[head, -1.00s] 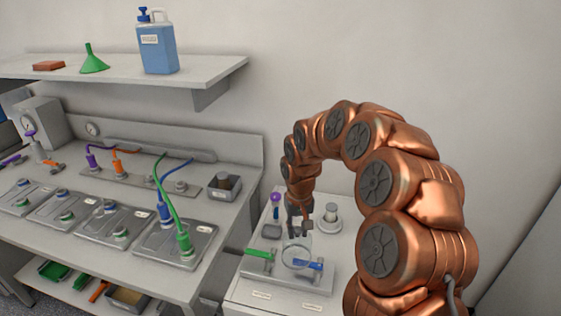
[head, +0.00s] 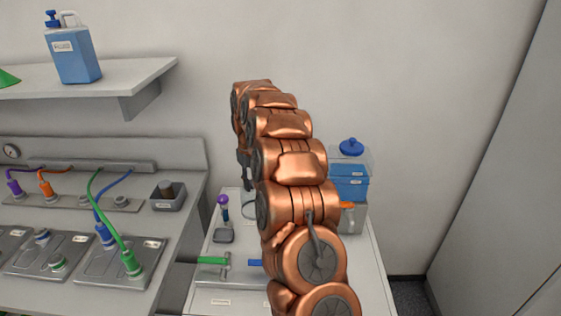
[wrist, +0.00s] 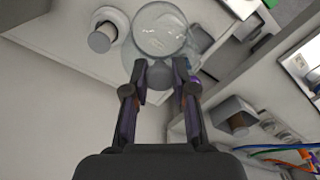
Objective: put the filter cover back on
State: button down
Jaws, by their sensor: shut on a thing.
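The filter cover looks like a clear round piece (wrist: 165,28), just beyond my fingertips in the wrist view. My gripper (wrist: 161,72) is shut on it at a dark grey part between the fingers. In the head view my gripper (head: 244,168) is mostly hidden behind my arm, above the white cabinet top (head: 232,300). A thin round edge (head: 249,210) shows below it, probably the cover. The green-handled valve (head: 212,261) and part of the blue-handled valve (head: 255,263) show at the cabinet's front. My arm hides the area around the blue handle.
A round post on a disc (wrist: 100,38) is left of the cover in the wrist view. A purple-topped tool (head: 224,206) stands at the cabinet's left. A blue container (head: 349,180) and grey bin (head: 352,217) are right of my arm. The cycler bench (head: 150,290) lies left.

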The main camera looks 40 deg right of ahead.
jog(key=w+d+r+n, duration=0.1)
jog(key=w+d+n, duration=0.1)
jog(key=d, duration=1)
jog(key=shift+w+d+r+n, duration=0.2)
jog(key=shift+w+d+n, duration=0.2)
jog(key=shift+n, duration=0.4)
jog(key=shift+f, duration=0.15)
jog(key=shift+s+f+b, duration=0.1)
jog(key=shift+f+b, duration=2.4)
jog(key=shift+f, duration=4.1)
jog(key=shift+f+b, duration=0.3)
jog(key=shift+b, duration=0.45)
